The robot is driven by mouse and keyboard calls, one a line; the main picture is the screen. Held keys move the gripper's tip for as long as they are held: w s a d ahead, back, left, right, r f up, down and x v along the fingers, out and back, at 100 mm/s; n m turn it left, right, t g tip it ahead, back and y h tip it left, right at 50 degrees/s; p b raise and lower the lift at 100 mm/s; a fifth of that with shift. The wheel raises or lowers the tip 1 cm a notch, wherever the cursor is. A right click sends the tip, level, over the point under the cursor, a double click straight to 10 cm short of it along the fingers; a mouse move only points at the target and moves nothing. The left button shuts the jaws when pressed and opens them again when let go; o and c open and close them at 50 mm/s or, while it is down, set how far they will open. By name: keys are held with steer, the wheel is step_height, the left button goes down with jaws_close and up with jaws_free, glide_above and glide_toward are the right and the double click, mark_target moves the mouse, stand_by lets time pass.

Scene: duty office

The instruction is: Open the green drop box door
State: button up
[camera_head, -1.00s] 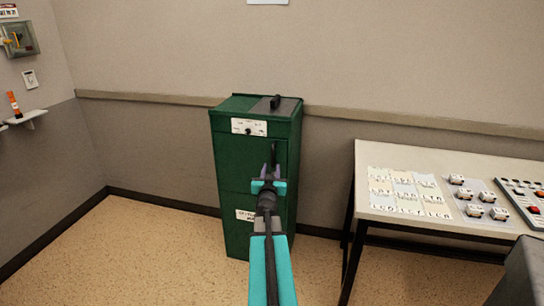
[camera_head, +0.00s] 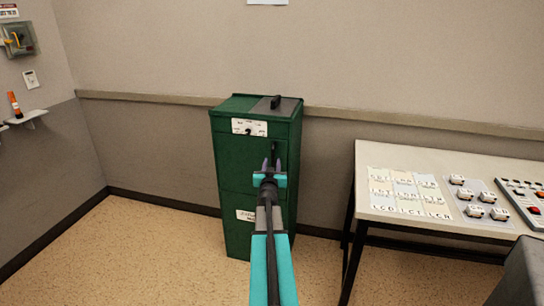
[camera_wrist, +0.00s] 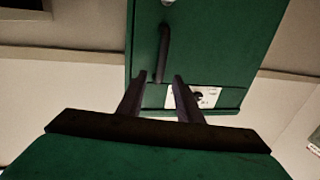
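The green drop box (camera_head: 232,175) stands on the floor against the back wall, its door shut. The black vertical door handle (camera_head: 275,150) is on the upper right of its front, partly hidden by my gripper in the head view. The handle (camera_wrist: 163,52) shows clearly in the wrist view, which looks upside down. My gripper (camera_head: 271,164) is in front of the handle. Its two fingers (camera_wrist: 160,77) are apart, with the handle's near end roughly in line with the gap. I see no clear contact, and the fingers hold nothing.
A white label with a dark knob (camera_head: 249,128) is above the door. A black grip (camera_head: 276,102) sits on the box top. A table (camera_head: 400,152) with papers and small devices stands to the right. Open floor (camera_head: 130,250) lies to the left.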

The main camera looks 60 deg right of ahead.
mark_target(273, 154)
steer(key=shift+x, duration=4.45)
